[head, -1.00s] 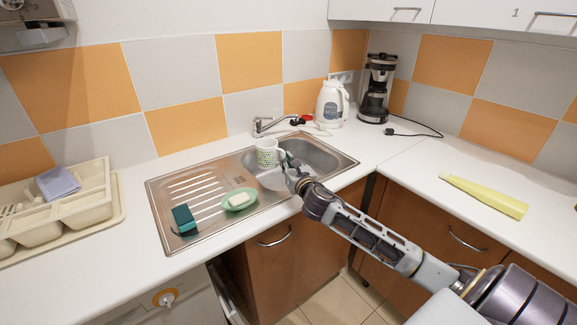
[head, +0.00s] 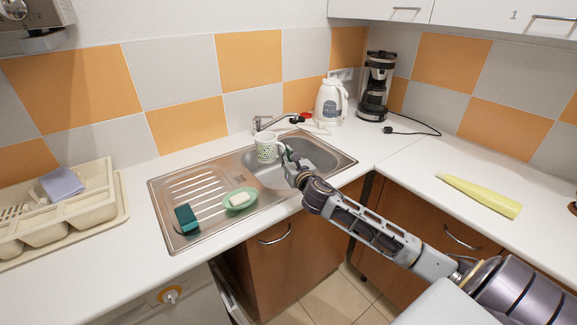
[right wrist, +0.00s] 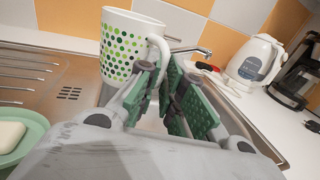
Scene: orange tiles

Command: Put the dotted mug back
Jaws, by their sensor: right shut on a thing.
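The dotted mug (head: 266,150) is white with green dots and is upright over the sink bowl (head: 258,172) in the head view. My right gripper (head: 287,158) is shut on the mug's handle, on the mug's right side. In the right wrist view the mug (right wrist: 118,48) stands at the upper left, its handle running down between the green finger pads of the gripper (right wrist: 165,85). The mug's underside is hidden in the wrist view. My left gripper is in neither view.
A green soap dish (head: 240,205) and a teal sponge (head: 186,219) lie on the drainboard. The faucet (head: 262,123) stands behind the mug. A kettle (head: 331,103) and coffee maker (head: 377,85) are at the back right. A beige dish rack (head: 100,220) sits left. Counter between rack and sink is clear.

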